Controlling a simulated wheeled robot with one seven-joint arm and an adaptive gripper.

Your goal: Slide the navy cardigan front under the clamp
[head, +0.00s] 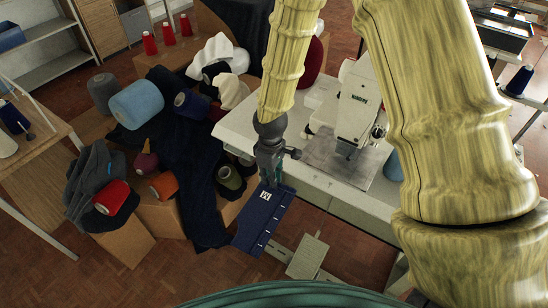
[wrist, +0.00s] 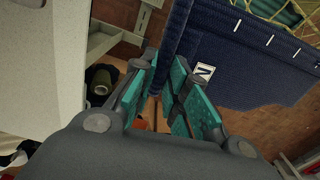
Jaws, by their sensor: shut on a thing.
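The navy cardigan front (head: 262,222) is a flat dark blue panel with white dashes along one edge and a small white label. It hangs tilted in front of the table, over the floor. My gripper (head: 271,178) is shut on its upper edge. In the wrist view, the teal fingers (wrist: 160,88) pinch the ribbed edge of the panel, whose broad face (wrist: 240,75) spreads to the right. The white buttonhole machine (head: 357,103) stands on the table to the right of my gripper. Its clamp area (head: 345,148) is small and dark, above a grey plate; the panel is apart from it.
The white table (head: 240,130) has its front edge close to my gripper. Boxes with yarn cones and dark cloth (head: 185,160) crowd the left. A grey pedal (head: 308,257) is on the floor below. My arm covers part of the table and machine surroundings.

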